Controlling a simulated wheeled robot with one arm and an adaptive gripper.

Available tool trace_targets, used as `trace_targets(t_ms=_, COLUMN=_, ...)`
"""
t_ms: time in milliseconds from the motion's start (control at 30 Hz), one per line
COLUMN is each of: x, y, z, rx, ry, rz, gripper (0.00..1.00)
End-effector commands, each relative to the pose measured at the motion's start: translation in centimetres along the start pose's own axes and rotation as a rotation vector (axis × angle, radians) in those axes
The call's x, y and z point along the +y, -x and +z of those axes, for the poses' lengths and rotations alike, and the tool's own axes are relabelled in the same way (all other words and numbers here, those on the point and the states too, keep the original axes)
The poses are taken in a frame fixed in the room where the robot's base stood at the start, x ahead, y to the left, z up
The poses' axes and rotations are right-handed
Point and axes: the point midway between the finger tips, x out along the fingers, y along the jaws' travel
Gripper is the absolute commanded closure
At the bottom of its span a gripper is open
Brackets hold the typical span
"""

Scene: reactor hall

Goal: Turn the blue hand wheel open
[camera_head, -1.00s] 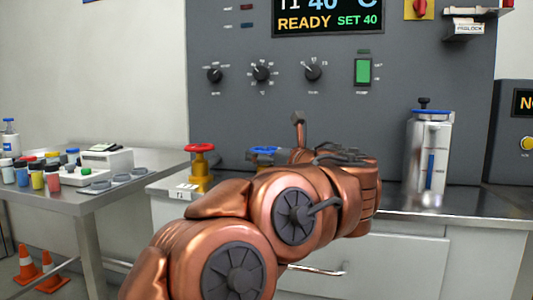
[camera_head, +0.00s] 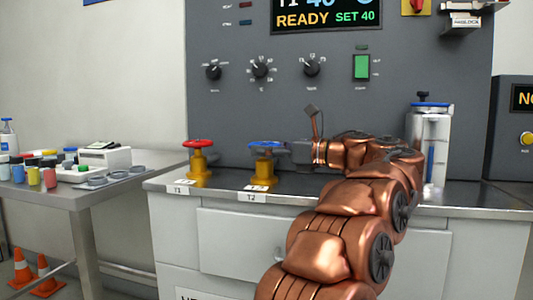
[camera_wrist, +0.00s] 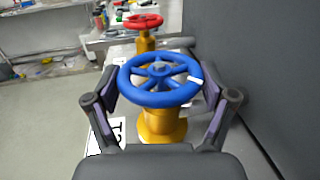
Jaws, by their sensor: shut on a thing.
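The blue hand wheel (camera_wrist: 160,99) sits on top of a yellow valve body (camera_wrist: 162,124), which stands on the steel counter. The wheel has spokes and a white mark on its rim at the right in the wrist view. My gripper (camera_wrist: 160,88) is shut on the wheel, with one finger pad at each side of the rim. In the head view the blue wheel (camera_head: 266,145) shows behind the gripper's left end, and my gripper (camera_head: 280,150) reaches it from the right. A label T2 (camera_head: 254,195) lies in front of the valve.
A red hand wheel (camera_head: 198,143) on a similar yellow valve stands to the left, labelled T1. A steel canister (camera_head: 428,135) stands behind my arm at the right. The grey panel (camera_head: 330,110) rises close behind the valves.

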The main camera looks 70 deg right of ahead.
Motion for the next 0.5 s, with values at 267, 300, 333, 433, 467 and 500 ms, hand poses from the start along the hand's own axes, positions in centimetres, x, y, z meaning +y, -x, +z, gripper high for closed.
trace_targets(t_ms=267, x=-0.14, y=0.15, z=0.08, rx=-0.003, ry=0.003, rz=0.058, gripper=0.52)
trace_targets(t_ms=300, x=-0.14, y=0.17, z=0.06, rx=-0.003, ry=0.003, rz=0.062, gripper=0.52)
trace_targets(t_ms=333, x=-0.14, y=0.18, z=0.05, rx=-0.003, ry=0.002, rz=0.065, gripper=0.52)
trace_targets(t_ms=433, x=-0.14, y=0.20, z=0.01, rx=-0.002, ry=0.001, rz=0.071, gripper=0.52)
trace_targets(t_ms=467, x=-0.14, y=0.21, z=0.00, rx=-0.001, ry=0.001, rz=0.072, gripper=0.52)
trace_targets(t_ms=500, x=-0.14, y=0.21, z=-0.02, rx=-0.001, ry=0.001, rz=0.073, gripper=0.52)
